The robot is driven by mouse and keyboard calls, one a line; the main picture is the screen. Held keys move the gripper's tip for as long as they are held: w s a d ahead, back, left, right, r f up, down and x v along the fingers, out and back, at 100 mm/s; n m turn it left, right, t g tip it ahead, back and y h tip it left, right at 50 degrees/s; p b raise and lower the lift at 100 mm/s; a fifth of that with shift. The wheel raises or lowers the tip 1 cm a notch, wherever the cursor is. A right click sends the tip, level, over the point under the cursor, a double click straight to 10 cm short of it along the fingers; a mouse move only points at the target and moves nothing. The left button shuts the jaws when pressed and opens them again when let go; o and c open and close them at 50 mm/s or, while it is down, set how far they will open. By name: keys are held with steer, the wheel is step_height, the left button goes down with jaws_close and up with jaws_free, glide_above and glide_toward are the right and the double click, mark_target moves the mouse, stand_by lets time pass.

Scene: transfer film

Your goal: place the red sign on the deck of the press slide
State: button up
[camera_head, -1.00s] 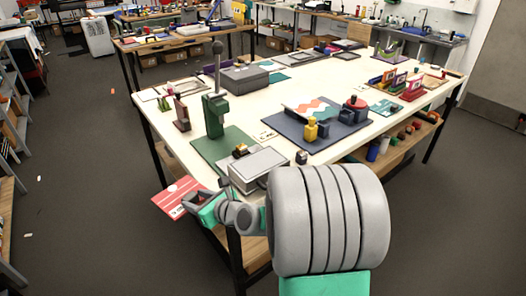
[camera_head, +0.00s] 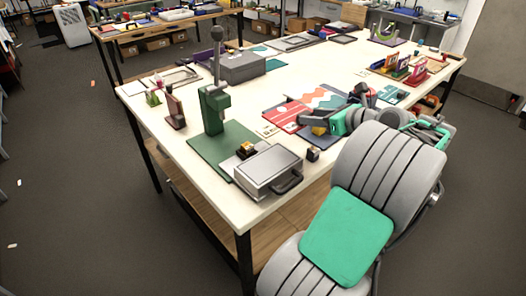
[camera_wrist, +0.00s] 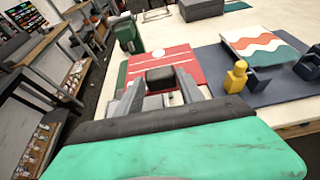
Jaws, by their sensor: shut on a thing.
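The red sign (camera_head: 283,117) is a flat red sheet with white markings. My gripper (camera_head: 316,118) is shut on its near edge and holds it out ahead. In the wrist view the sign (camera_wrist: 178,62) lies between and beyond the grey fingers (camera_wrist: 160,85), which cover part of it. In the head view the sign overlaps the left part of a dark blue base (camera_head: 330,139) that carries a zigzag-patterned panel (camera_head: 320,98). I cannot tell the sign's height above the table. No part is clearly marked as the press slide; the dark blue base may be it.
A yellow figure-like block (camera_wrist: 236,77) stands on the blue base, right of the sign. A green lever press (camera_head: 213,110) stands on a green mat (camera_head: 203,150) to the left. A grey case (camera_head: 268,170) with a black handle sits at the table's near edge.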

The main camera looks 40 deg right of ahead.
steer(key=w+a+f, duration=0.1)
steer(key=a+f, duration=0.1)
steer(key=a, duration=0.1)
steer(key=w+a+f, duration=0.2)
steer(key=a+f, duration=0.1)
steer(key=a, duration=0.1)
steer(key=w+a+f, duration=0.2)
steer(key=a+f, duration=0.1)
steer(key=a, duration=0.1)
steer(key=shift+w+f, duration=0.25)
step_height(320, 180, down, 3)
steer(key=shift+a+r, duration=0.1)
steer(key=shift+a, duration=0.05)
steer(key=shift+f, duration=0.25)
steer(key=shift+f, duration=0.1)
steer(key=o, duration=1.5)
steer(key=shift+f, duration=0.1)
steer(key=shift+c, duration=0.2)
